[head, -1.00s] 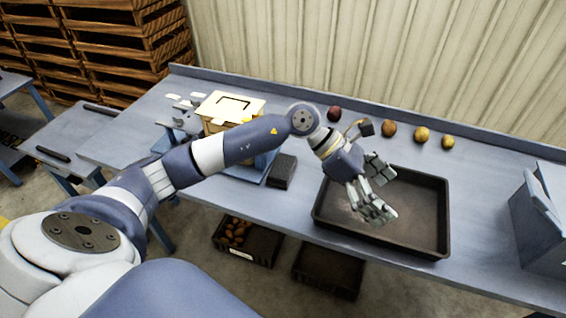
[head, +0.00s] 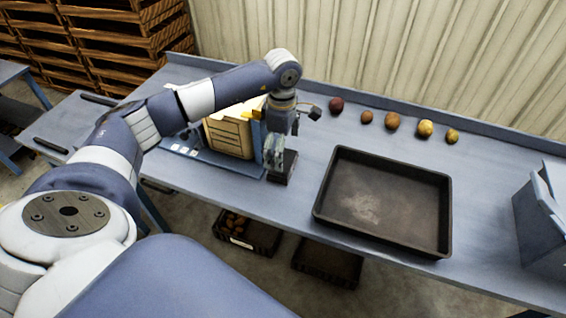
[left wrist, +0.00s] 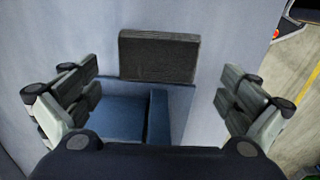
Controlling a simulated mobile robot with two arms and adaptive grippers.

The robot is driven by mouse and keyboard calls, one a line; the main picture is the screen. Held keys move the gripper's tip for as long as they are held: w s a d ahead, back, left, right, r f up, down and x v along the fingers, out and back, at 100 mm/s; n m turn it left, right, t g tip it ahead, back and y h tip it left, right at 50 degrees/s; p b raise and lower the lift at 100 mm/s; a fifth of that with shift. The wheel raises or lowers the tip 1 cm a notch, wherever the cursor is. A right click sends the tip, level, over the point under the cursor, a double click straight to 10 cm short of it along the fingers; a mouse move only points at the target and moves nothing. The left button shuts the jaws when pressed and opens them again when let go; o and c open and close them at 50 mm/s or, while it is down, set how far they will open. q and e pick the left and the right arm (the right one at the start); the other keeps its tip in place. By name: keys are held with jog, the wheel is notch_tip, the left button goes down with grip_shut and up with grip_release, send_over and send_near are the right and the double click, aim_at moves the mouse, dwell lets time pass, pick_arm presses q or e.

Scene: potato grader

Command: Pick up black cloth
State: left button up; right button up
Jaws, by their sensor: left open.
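The black cloth (head: 286,177) is a dark folded pad on the blue-grey workbench, left of the black tray, partly hidden by my gripper in the head view. In the left wrist view the cloth (left wrist: 158,56) lies flat beyond the fingers, at the top middle, with a blue holder edge next to it. My left gripper (head: 281,160) points down over the cloth area. In the left wrist view my left gripper (left wrist: 165,98) is open, with its fingers wide apart and nothing between them held. My right gripper is not in view.
A wooden box (head: 230,138) in a blue stand is left of the gripper. A black tray (head: 330,187) lies to the right. Several potatoes (head: 393,121) line the back of the bench. A blue bin (head: 540,220) stands far right. Crates (head: 247,236) sit below the bench.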

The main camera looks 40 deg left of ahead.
aim_at(285, 161)
pick_arm(q)
jog(key=shift+d+f+p, duration=0.1)
jog(key=shift+f+p, duration=0.2)
jog(key=shift+f, duration=0.15)
jog(key=f, duration=0.1)
jog(key=f+p, duration=0.1)
jog(key=f, duration=0.1)
jog(key=shift+w+d+f, duration=0.15)
jog(key=shift+d+f, duration=0.05)
jog(key=shift+f, duration=0.45)
jog(key=shift+c, duration=0.6)
jog(key=c, duration=0.7)
jog(key=shift+r, duration=0.1)
